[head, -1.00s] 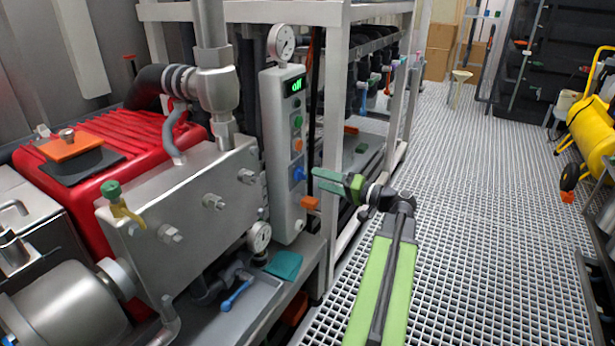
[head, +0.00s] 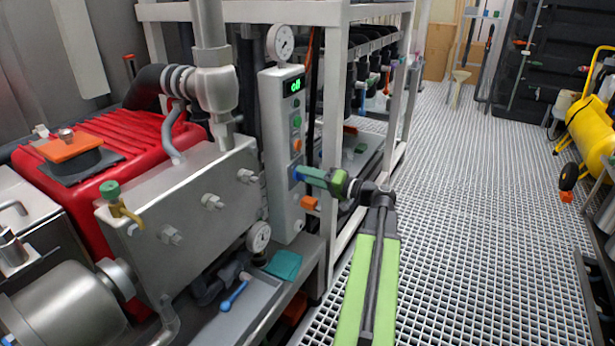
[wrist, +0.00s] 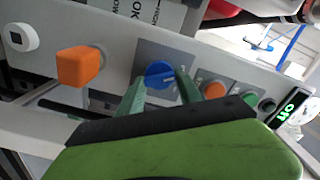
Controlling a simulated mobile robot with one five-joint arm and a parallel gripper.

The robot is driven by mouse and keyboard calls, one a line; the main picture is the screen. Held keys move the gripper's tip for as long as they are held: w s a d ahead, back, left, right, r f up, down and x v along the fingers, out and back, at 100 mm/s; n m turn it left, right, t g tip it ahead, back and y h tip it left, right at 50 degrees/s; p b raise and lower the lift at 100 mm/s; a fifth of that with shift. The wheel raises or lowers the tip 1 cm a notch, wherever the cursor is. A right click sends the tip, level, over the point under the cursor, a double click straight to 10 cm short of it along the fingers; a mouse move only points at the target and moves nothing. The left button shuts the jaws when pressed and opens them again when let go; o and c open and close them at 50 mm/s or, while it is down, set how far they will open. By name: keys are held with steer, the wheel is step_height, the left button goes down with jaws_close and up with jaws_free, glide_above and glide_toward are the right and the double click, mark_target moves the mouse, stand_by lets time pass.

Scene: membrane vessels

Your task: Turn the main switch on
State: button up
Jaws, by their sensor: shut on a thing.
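The control box (head: 279,215) is a tall, light grey panel left of my arm. My gripper (head: 304,174) reaches its front face from the right. In the wrist view, the green fingers of my gripper (wrist: 160,88) are on both sides of a round blue knob (wrist: 160,73), shut on it. The knob sits on a grey plate and has a pale mark on its face. A display (head: 294,86) at the top of the box shows green characters, too blurred to read surely; it also shows in the wrist view (wrist: 296,108).
An orange block-shaped knob (wrist: 78,66) sits beside the blue one. Orange (wrist: 214,89) and green (wrist: 250,98) buttons line the other side. A white frame post (head: 333,120) stands close behind my gripper. The grating floor (head: 480,230) at right is clear.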

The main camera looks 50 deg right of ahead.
steer(key=shift+c, duration=1.4)
steer(key=shift+m, duration=0.3)
steer(key=m, duration=0.8)
steer(key=shift+f, duration=0.1)
steer(key=shift+m, duration=1.6)
steer(key=o, duration=1.4)
